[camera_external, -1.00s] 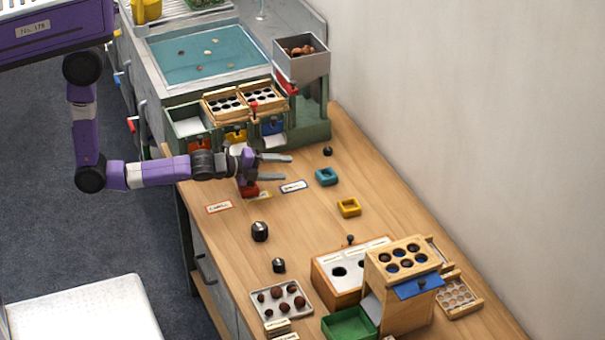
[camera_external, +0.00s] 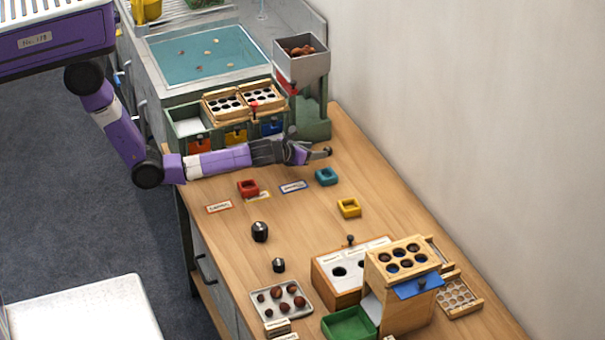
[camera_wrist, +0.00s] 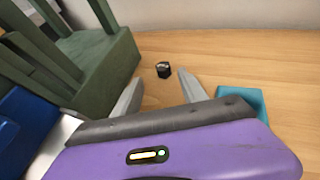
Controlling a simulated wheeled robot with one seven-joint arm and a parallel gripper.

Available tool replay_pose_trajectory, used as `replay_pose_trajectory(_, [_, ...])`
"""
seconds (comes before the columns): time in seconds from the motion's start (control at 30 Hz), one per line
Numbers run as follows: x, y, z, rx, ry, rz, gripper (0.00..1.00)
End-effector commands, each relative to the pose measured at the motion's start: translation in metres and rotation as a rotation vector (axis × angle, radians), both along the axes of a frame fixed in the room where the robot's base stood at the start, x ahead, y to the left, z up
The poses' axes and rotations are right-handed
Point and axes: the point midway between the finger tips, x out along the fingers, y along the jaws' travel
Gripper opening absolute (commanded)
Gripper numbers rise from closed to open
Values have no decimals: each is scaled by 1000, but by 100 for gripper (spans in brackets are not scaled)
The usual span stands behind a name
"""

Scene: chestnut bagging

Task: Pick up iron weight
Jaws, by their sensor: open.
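A small black weight (camera_wrist: 163,69) stands on the wooden table in the wrist view, just beyond and between my gripper's two fingertips. My gripper (camera_wrist: 160,77) is open and empty, its fingers spread on either side of the line to the weight. In the external view my gripper (camera_external: 318,152) is low over the table near the green stand, and it partly hides the small weight (camera_external: 328,152). Two more black weights, a larger one (camera_external: 260,231) and a smaller one (camera_external: 278,265), stand nearer the front of the table.
A green stand (camera_wrist: 95,70) rises to the left of my gripper. A teal square tray (camera_wrist: 243,98) lies close on the right. Red (camera_external: 248,187) and yellow (camera_external: 349,208) trays lie nearby. The table beyond the weight is clear up to the wall.

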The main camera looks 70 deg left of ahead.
Motion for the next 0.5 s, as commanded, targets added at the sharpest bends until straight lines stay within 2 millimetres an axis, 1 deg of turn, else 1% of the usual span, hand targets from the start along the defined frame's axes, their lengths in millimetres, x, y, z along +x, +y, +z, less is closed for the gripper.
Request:
replay_pose_trajectory(0.3, [36, 8, -15, -2, 0, 1, 50])
replay_pose_trajectory(0.4, [44, 11, -19, -2, -1, 0, 50])
replay_pose_trajectory(0.5, [47, 13, -20, -2, -1, 0, 50])
